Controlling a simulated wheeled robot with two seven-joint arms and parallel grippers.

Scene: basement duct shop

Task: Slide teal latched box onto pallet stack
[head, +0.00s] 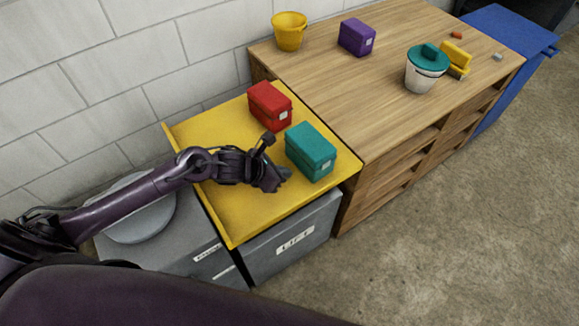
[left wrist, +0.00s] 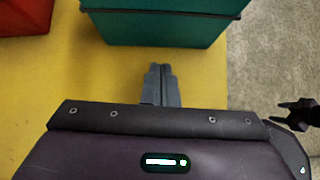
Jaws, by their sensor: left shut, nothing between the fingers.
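The teal latched box (head: 311,151) stands upright on the yellow platform (head: 232,217) of the lift, near its right side. My left gripper (head: 280,180) is shut and empty, low over the platform beside the box's near left side. In the left wrist view its closed fingertips (left wrist: 160,72) point at the teal box (left wrist: 165,28), with a small gap that I cannot judge exactly. The wooden pallet stack (head: 360,125) stands right against the lift's right side. A dark pronged part at the right edge of the left wrist view seems to be my right gripper (left wrist: 292,110); its jaws are unclear.
A red box (head: 269,106) stands behind the teal one on the platform. The stack holds a yellow bucket (head: 289,32), a purple box (head: 356,37), a white tub with teal lid (head: 425,74) and yellow pieces (head: 456,55). The stack's near left top is clear.

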